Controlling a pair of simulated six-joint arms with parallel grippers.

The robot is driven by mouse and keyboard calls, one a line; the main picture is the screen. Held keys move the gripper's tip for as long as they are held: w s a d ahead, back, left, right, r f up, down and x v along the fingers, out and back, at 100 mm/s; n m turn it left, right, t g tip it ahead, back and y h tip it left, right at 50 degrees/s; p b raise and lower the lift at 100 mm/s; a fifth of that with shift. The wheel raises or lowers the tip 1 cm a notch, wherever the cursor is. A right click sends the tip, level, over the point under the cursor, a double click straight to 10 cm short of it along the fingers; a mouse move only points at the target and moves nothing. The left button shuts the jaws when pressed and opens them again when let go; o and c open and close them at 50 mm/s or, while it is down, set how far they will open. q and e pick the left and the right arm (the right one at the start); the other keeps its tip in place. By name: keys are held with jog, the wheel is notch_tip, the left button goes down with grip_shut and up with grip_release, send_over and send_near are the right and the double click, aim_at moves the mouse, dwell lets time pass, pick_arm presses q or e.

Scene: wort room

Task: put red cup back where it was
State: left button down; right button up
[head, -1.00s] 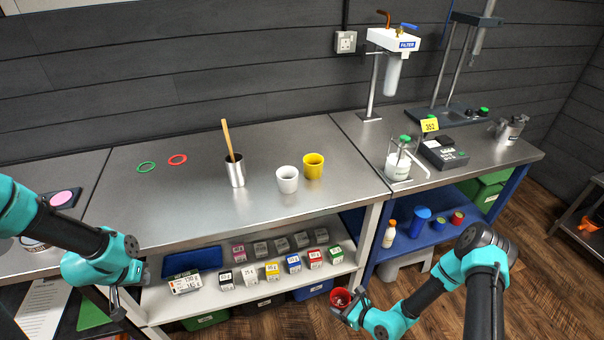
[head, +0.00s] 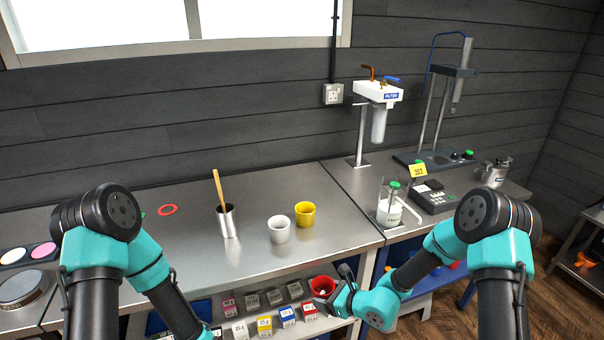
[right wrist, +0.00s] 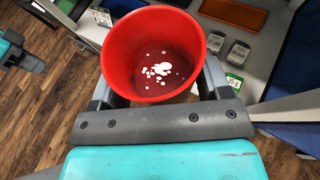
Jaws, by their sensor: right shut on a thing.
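The red cup (head: 322,287) is held in my right gripper (head: 335,291), in front of the bench's front edge and above the lower shelf. In the right wrist view the red cup (right wrist: 152,55) is between the two fingers, its open top toward the camera, with small white bits on its inner bottom. A red ring (head: 167,210) lies flat on the steel bench with nothing on it. A white cup (head: 279,229) and a yellow cup (head: 305,214) stand upright on the bench. My left arm is at the lower left; its gripper is out of the picture.
A metal beaker (head: 228,222) with a wooden stick stands left of the white cup. A green ring is mostly hidden by my left arm. Small boxes (head: 265,325) line the lower shelf.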

jog(key=shift+w+r, duration=0.15)
jog(key=shift+r, duration=0.45)
